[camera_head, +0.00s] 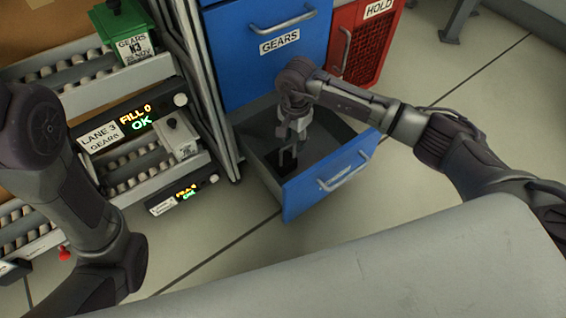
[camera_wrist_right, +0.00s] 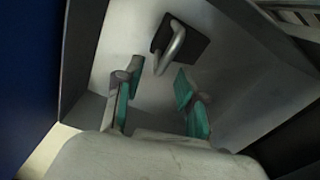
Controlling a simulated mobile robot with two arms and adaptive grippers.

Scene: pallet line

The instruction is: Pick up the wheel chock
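The wheel chock appears as a dark block with a pale bent metal handle (camera_wrist_right: 172,48) in the right wrist view. It lies on the floor of the open blue-fronted drawer. In the head view only a dark patch of it (camera_head: 272,158) shows beside my fingers. My right gripper (camera_head: 288,156) reaches down into the drawer. In the right wrist view my right gripper (camera_wrist_right: 158,76) is open, with green-padded fingers apart and nothing between them. The handle is just beyond the fingertips, roughly centred. My left arm is at the left of the head view, its gripper out of frame.
The drawer's blue front (camera_head: 332,176) and grey walls enclose my right gripper. A closed blue GEARS drawer (camera_head: 262,55) is above it. A red HOLD cabinet (camera_head: 366,45) stands right of that. Roller lanes (camera_head: 140,165) stand on the left.

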